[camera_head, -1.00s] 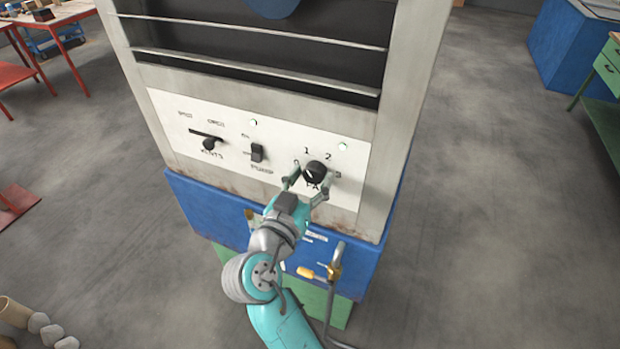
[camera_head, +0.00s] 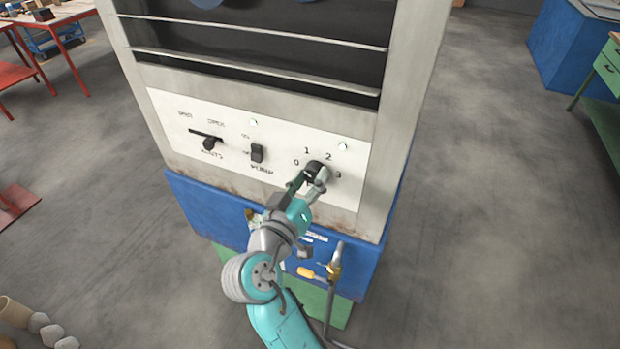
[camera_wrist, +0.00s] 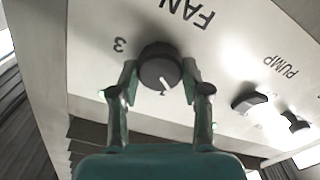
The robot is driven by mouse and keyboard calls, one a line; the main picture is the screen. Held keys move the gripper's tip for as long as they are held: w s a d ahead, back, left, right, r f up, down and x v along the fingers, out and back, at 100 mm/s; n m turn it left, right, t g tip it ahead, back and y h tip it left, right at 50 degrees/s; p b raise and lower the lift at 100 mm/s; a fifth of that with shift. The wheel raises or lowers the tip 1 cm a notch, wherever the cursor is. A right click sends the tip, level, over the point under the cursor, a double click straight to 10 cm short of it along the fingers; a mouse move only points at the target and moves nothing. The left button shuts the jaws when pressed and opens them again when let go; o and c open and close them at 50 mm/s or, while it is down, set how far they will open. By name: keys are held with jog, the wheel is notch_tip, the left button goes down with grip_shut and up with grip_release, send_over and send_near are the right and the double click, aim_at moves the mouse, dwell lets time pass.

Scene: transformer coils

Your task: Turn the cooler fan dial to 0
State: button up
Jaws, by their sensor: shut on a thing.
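The fan dial (camera_head: 313,167) is a round black knob on the white control panel (camera_head: 225,133), with 0, 1, 2 and 3 printed around it. In the wrist view the dial (camera_wrist: 160,66) sits between my fingertips, and its white mark points down in that picture, away from the FAN label and not at the 3. My gripper (camera_head: 311,179) is shut on the dial, one finger on each side; it also shows in the wrist view (camera_wrist: 160,80). My fingers hide part of the dial in the head view.
Left of the dial are the pump switch (camera_head: 257,153) and the vents lever (camera_head: 208,143). A brass valve with hose (camera_head: 335,265) is below, on the blue base (camera_head: 215,210). Slats and a dark opening lie above the panel.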

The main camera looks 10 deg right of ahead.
jog(key=n, duration=0.3)
jog(key=shift+n, duration=2.1)
jog(key=o, duration=1.1)
jog(key=shift+o, duration=0.2)
jog(key=shift+s+a, duration=0.1)
jog(key=v, duration=1.2)
